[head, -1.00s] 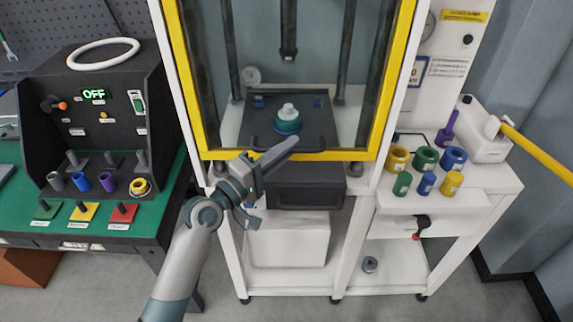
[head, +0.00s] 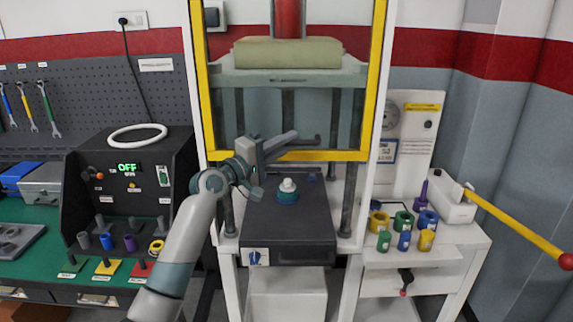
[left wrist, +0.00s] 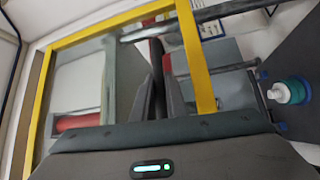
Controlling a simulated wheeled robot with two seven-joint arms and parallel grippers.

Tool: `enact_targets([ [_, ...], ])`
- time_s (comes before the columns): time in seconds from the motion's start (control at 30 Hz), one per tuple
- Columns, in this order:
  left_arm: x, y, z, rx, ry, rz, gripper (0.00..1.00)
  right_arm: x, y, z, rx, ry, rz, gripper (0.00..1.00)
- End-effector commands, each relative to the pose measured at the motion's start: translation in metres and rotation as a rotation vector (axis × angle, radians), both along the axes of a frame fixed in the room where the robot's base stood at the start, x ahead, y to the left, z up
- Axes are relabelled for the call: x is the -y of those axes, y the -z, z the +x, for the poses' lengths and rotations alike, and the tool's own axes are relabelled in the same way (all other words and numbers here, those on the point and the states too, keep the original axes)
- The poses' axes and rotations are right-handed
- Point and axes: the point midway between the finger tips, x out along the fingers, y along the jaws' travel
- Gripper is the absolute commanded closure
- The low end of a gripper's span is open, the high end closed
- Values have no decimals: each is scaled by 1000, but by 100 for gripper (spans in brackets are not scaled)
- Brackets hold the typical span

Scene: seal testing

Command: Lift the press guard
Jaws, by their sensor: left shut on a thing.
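The press guard is a clear panel in a yellow frame (head: 330,156). Its lower bar hangs above the press bed, leaving an opening below it. A dark handle (head: 317,137) sits at the lower bar. My left gripper (head: 284,141) is at that bar, shut on the guard handle; the grip itself is partly hidden. The left wrist view shows its fingers (left wrist: 158,85) close together in front of the panel, beside the yellow frame (left wrist: 198,65). My right gripper is not in view.
A dark fixture (head: 285,232) with a teal-and-white part (head: 288,190) stands below the guard. Colored rings and cylinders stand at right near a yellow lever (head: 515,223). A control box (head: 130,180) showing OFF stands at left.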

Motion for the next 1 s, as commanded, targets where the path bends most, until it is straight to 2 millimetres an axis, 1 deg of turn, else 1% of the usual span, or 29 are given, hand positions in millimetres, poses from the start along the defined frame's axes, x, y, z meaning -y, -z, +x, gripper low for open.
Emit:
enact_targets([
  [0.03, 1, -12, 2, 3, 2, -1, 100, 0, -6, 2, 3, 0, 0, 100],
  [0.2, 1, -24, 5, 1, 2, -1, 100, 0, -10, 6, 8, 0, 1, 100],
  [0.33, 1, -27, 6, 1, 2, -1, 100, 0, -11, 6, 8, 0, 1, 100],
  [0.63, 1, -25, 6, -1, 2, 0, 100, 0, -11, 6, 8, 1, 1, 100],
  [0.67, 1, -25, 6, -1, 2, 0, 80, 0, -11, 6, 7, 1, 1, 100],
  [0.7, 1, -25, 6, -1, 2, 0, 71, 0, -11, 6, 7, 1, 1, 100],
  [0.73, 1, -25, 6, -1, 2, 0, 69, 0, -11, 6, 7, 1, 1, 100],
  [1.0, 0, -25, 7, 0, 1, 0, 69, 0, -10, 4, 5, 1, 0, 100],
])
